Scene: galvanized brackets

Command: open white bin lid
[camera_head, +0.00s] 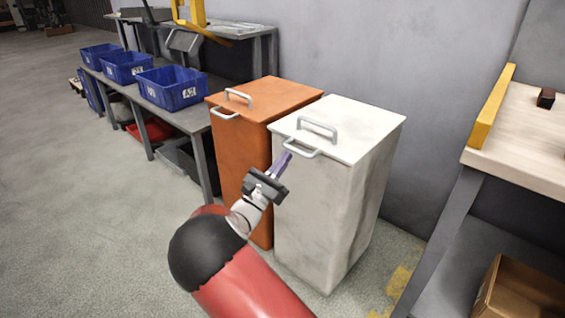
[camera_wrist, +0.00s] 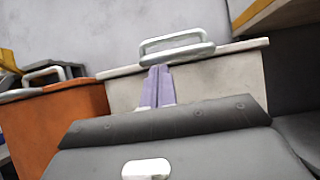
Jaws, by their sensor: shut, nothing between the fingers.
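The white bin (camera_head: 322,220) stands against the wall, and its flat lid (camera_head: 345,128) lies closed on top. The lid has one handle on top (camera_head: 318,130) and a front handle (camera_head: 303,152) at its front edge. My gripper (camera_head: 287,157) is shut and empty, its purple fingers just in front of and slightly below the front handle. In the wrist view the gripper fingertips (camera_wrist: 159,70) reach up in front of the handle bars (camera_wrist: 175,50) at the lid's edge. I cannot tell whether they touch.
An orange bin (camera_head: 236,150) with a closed lid stands close on the left. Blue crates (camera_head: 172,88) sit on a grey workbench further left. A wooden-topped table (camera_head: 520,135) stands at the right, with a cardboard box (camera_head: 515,290) below. Open floor lies at the front left.

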